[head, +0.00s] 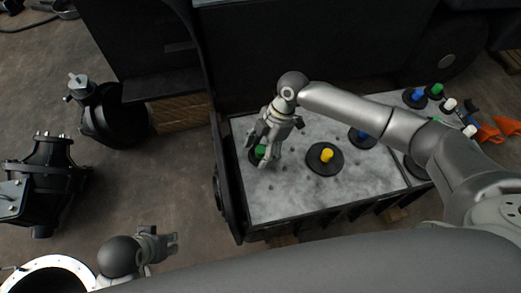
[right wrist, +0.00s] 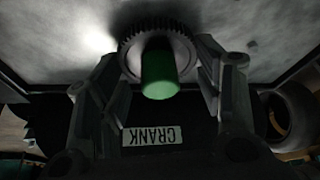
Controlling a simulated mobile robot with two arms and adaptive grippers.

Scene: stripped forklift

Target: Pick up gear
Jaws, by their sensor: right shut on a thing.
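A dark toothed gear with a green hub (right wrist: 158,76) is between the two fingers of my right gripper in the right wrist view. In the head view the same green hub (head: 260,151) shows at the left end of the grey-white table top. My right gripper (head: 261,154) is shut on this gear from above. The gear is at or close to the surface; I cannot tell if it touches. The gear's rim is partly hidden by the fingers. My left gripper (head: 163,245) is at the lower left, away from the table and empty; its finger opening is unclear.
A gear with a yellow hub (head: 326,156) and one with a blue hub (head: 362,136) lie to the right on the table (head: 290,198). More colored hubs stand farther right. Dark machine parts (head: 112,115) are on the floor at left. A black frame post edges the table.

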